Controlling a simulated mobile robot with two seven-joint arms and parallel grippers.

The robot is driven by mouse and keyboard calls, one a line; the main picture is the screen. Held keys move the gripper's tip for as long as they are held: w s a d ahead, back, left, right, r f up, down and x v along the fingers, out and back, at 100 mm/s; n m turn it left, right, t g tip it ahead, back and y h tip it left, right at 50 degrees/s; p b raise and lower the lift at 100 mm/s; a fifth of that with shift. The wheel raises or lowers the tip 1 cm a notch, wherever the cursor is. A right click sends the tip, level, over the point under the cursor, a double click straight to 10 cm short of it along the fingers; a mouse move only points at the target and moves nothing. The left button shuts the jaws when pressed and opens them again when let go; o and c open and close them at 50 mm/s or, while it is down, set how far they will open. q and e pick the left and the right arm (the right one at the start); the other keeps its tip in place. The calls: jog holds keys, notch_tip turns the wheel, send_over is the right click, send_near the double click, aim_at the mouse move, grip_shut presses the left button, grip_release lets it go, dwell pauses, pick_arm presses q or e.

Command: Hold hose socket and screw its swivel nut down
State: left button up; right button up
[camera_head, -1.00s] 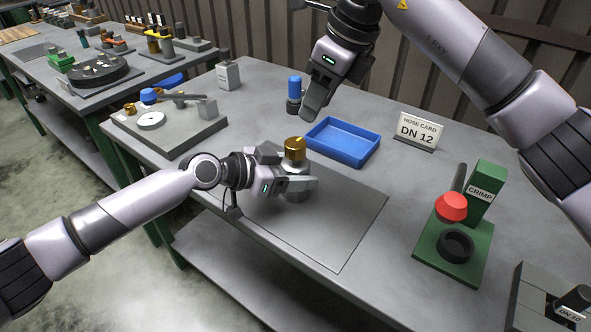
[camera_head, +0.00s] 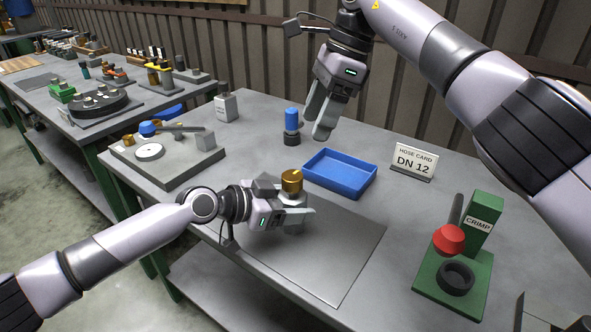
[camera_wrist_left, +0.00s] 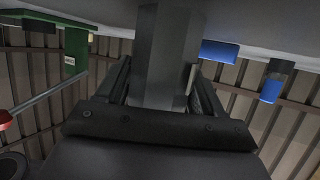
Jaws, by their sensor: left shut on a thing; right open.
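The hose socket is a grey hex-sided body standing upright on the bench mat; it shows in the left wrist view (camera_wrist_left: 163,55) between the fingers. My left gripper (camera_head: 290,218) is shut on it from the side, and its fingers hide most of it in the head view. The brass swivel nut (camera_head: 292,182) sits on top of the socket, above the left fingers, with a small yellow mark on its top. My right gripper (camera_head: 322,118) is open and empty, above and behind the nut to its right, clear of it. Whether the nut is fully seated cannot be told.
A blue tray (camera_head: 340,180) lies right behind the socket, with a blue-capped bottle (camera_head: 292,122) behind it. A green crimp stand (camera_head: 455,285) and the hose card (camera_head: 413,160) are at right. A grey fixture plate (camera_head: 180,170) is at left. The grey mat (camera_head: 330,260) is clear in front.

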aim_at(294, 175)
jog(key=shift+d+r+n+g, duration=0.1)
jog(key=shift+d+n+g, duration=0.15)
jog(key=shift+n, duration=0.65)
jog(key=shift+y, duration=0.3)
jog(key=x, duration=1.2)
jog(key=shift+s+r, duration=0.1)
jog(key=c, duration=1.1)
